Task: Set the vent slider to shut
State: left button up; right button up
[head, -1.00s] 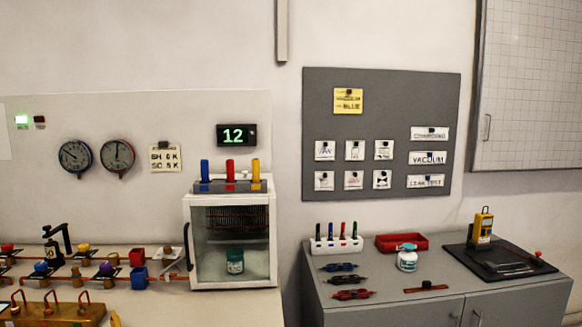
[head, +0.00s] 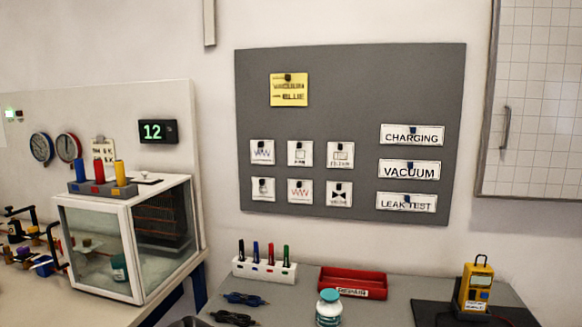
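A glass-sided cabinet (head: 128,240) with a white frame stands at the right end of the left bench. A small pale fitting with a dark reddish mark (head: 146,178) lies on its roof, behind the coloured cylinders. I cannot tell whether this is the vent slider, nor how it is set. A teal-and-white jar (head: 119,268) shows through the glass. Neither of my grippers can be made out in the head view.
A grey cabinet top (head: 290,310) at the front right holds a pen rack (head: 264,269), a red tray (head: 352,282), a teal-lidded jar (head: 329,308) and a yellow meter (head: 475,288). A grey board (head: 350,120) hangs above. A gap separates bench and cabinet.

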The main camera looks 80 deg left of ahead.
aim_at(144, 179)
jog(key=i, duration=0.15)
jog(key=u, duration=3.65)
